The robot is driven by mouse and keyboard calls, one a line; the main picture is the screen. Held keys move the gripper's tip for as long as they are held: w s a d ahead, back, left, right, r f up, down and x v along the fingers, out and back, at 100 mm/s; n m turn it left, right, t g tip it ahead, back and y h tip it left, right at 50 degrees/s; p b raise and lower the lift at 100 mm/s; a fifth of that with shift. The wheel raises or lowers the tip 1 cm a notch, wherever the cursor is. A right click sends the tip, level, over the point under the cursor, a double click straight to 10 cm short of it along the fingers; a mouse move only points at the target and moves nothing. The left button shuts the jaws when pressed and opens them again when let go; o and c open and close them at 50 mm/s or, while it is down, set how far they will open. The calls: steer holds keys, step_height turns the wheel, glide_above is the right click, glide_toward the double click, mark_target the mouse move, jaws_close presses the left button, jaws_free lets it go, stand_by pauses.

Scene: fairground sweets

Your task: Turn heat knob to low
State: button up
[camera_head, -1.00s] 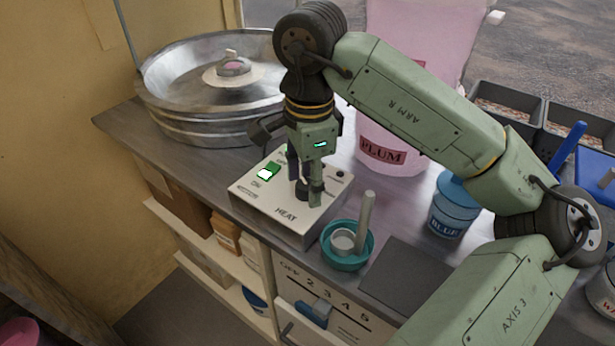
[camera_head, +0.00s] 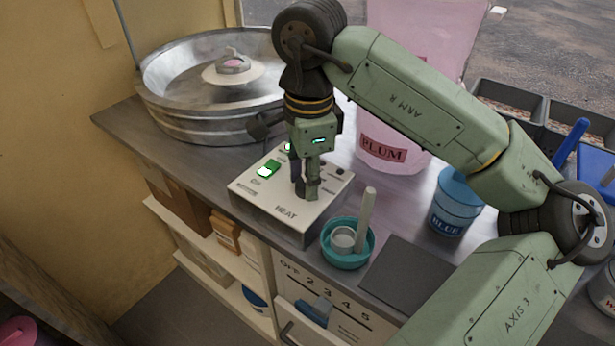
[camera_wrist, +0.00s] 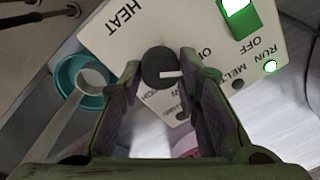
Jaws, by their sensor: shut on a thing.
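The white control box (camera_head: 262,207) marked HEAT stands on the counter. In the wrist view its dark round heat knob (camera_wrist: 156,62) sits between my two fingers, with its white pointer mark towards the right of the picture. My gripper (camera_head: 306,193) points down over the box and is shut on the knob, which the fingers mostly hide in the head view. The knob's position labels are partly covered by the fingers, so I cannot tell its setting.
A large metal spinner bowl (camera_head: 180,125) stands behind the box. A blue tub (camera_head: 453,205), a PLUM container (camera_head: 385,150) and a dark mat (camera_head: 410,274) are further right.

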steer(key=m+b, duration=0.3)
steer(key=m, duration=0.1)
steer(key=shift+f+m+b, duration=0.2)
steer(key=shift+m+b, duration=0.2)
steer(key=m+b, duration=0.2)
steer(key=m, duration=0.4)
steer(key=shift+s+r+h, duration=0.1)
steer(key=shift+r+h, duration=0.05)
steer(key=shift+h, duration=0.15)
steer(key=shift+m, duration=0.3)
steer(key=shift+a, duration=0.1)
steer(key=o, duration=1.2)
steer(key=shift+r, duration=0.1)
steer(key=r, duration=0.7)
steer(key=shift+s+a+r, duration=0.1)
steer(key=shift+s+r, duration=0.1)
